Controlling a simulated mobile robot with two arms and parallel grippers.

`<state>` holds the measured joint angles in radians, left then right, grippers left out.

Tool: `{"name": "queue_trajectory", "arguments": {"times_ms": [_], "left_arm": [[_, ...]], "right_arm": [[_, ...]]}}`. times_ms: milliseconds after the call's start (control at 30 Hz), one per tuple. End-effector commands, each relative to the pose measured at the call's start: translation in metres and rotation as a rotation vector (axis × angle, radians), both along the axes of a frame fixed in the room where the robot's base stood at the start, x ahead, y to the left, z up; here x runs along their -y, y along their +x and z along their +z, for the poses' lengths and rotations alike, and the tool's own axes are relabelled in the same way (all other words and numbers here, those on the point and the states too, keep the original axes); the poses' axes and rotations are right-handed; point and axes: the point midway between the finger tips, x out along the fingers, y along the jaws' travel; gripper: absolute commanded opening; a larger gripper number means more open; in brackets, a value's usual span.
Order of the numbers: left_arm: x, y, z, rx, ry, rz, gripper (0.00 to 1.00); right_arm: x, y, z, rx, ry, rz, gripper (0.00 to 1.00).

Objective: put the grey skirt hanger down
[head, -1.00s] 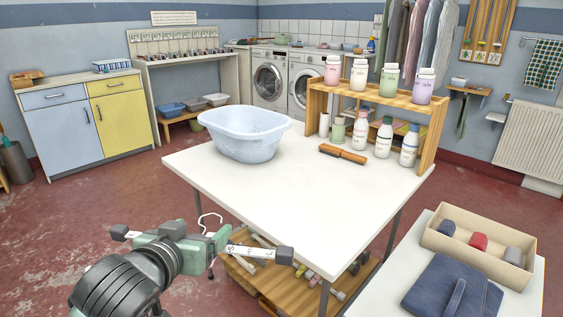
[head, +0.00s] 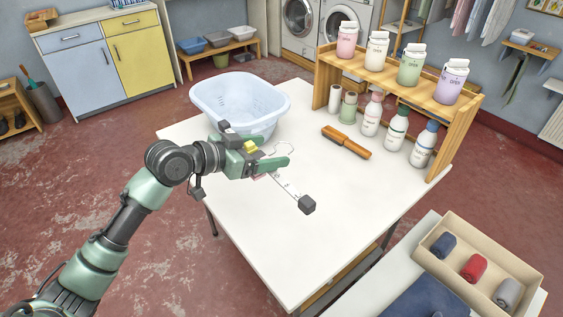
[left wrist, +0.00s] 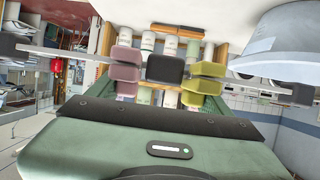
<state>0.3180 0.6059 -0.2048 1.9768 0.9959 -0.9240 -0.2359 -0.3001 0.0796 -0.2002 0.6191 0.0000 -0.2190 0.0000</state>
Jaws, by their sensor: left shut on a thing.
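My left gripper (head: 262,164) is shut on the grey skirt hanger (head: 286,184) near the middle of its bar. The hanger is a pale grey bar with a dark clip at each end and a thin wire hook. It is over the white table (head: 240,222), right of and in front of the blue basin; I cannot tell whether it touches the tabletop. In the left wrist view the hanger's bar (left wrist: 58,53) runs across the picture, with its dark middle block between the pink and yellow pads of my left gripper (left wrist: 165,72). My right gripper is not in view.
The blue basin (head: 240,100) stands on the table close behind my gripper. A brown brush (head: 346,142), several bottles and a wooden shelf (head: 450,135) stand at the back right. The table's front and right parts are clear. A box (head: 440,258) of rolled cloths is on a side table.

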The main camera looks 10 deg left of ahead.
Motion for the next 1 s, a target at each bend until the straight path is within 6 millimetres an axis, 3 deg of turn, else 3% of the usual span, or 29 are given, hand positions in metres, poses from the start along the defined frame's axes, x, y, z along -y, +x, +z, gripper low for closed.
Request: {"name": "queue_trajectory", "arguments": {"times_ms": [500,767,1000], "left_arm": [[0.000,-0.001,-0.131,-0.007,-0.003,0.003,0.36],[0.000,-0.001,-0.156,-0.003,-0.001,0.002,0.36],[0.000,-0.001,-0.191,-0.005,-0.001,0.003,0.36]], "right_arm": [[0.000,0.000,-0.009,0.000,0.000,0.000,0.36],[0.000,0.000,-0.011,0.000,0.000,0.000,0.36],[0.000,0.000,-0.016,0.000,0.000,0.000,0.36]]}}
